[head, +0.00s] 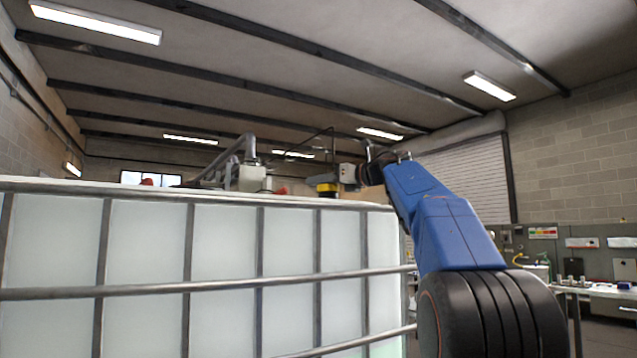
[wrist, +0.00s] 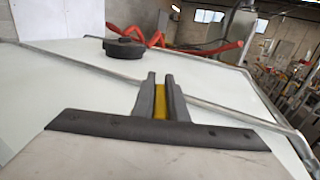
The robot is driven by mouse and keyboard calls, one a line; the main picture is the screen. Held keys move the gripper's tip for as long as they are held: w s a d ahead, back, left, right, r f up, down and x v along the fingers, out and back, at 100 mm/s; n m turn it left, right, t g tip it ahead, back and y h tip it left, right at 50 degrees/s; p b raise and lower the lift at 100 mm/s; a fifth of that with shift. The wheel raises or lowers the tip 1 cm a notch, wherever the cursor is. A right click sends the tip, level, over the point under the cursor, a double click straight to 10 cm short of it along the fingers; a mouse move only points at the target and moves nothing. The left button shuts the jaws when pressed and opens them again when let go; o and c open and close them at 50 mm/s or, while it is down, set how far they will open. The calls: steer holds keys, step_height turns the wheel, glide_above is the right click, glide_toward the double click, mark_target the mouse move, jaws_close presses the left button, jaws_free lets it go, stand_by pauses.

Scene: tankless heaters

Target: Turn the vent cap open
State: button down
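In the wrist view, my gripper (wrist: 160,78) reaches out over the white top of the tote, its two dark fingers close together. A yellow strip (wrist: 160,100) shows in the narrow gap between them; whether the fingers press on it I cannot tell. A round black cap (wrist: 124,48) lies on the tote top beyond and left of the fingertips, apart from them. In the head view, a yellow and black piece (head: 327,188) shows at the tote's top edge beside the pale end of my gripper (head: 348,173). Which of these is the vent cap is unclear.
The white tote (head: 225,240) in its metal cage fills the left and middle of the head view. Red bars or hoses (wrist: 205,50) lie behind the black cap. Grey pipework (head: 240,160) stands behind the tote. A workbench (head: 600,292) is at the far right.

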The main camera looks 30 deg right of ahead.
steer(key=shift+a+n+g+y, duration=0.1)
steer(key=shift+n+g+y, duration=0.55)
steer(key=shift+y, duration=0.35)
steer(key=shift+s+a+n+g+y, duration=0.2)
steer(key=shift+a+n+g+y, duration=0.05)
steer(key=shift+n+g+y, duration=0.6)
steer(key=shift+s+a+n+g+y, duration=0.2)
steer(key=shift+n+g+y, duration=0.45)
steer(key=shift+y, duration=0.3)
steer(key=c, duration=1.8)
jaws_free()
steer(key=shift+o, duration=0.2)
steer(key=v, duration=1.7)
steer(key=shift+s+d, duration=0.15)
